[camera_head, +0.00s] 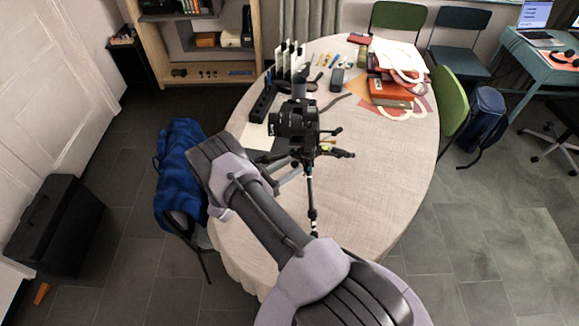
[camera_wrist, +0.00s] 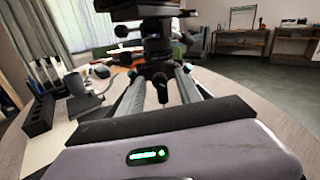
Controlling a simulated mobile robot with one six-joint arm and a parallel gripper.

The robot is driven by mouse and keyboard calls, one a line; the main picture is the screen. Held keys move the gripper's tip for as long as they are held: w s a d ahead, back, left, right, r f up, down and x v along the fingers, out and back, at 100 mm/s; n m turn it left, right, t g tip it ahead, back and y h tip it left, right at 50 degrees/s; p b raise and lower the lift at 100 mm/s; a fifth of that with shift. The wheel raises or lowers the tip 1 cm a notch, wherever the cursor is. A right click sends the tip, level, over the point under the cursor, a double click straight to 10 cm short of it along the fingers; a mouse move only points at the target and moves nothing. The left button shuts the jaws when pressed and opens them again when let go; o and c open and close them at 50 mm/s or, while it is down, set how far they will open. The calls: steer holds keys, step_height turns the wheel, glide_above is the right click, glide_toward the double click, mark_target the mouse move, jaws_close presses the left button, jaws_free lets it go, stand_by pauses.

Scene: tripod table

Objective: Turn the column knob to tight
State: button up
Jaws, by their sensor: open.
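A black camera (camera_head: 290,122) sits on a dark tripod (camera_head: 312,195) standing on the table. The tripod head (camera_wrist: 155,45) fills the upper middle of the wrist view, with knobs sticking out at its sides. A dark knob (camera_wrist: 160,82) on a short stem points towards my wrist below the head; it looks like the column knob. My gripper (camera_wrist: 162,73) is open, its two grey fingers on the left and right of this knob. I cannot tell whether they touch it.
The table (camera_head: 375,200) is bare at its front right. Books and papers (camera_head: 390,90) lie at the back right. A chair with a blue jacket (camera_head: 180,165) stands at the left.

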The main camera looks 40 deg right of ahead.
jaws_close()
steer(key=shift+f, duration=0.1)
stand_by(0.3)
steer(key=shift+m+b, duration=5.4)
steer(key=shift+m, duration=3.5)
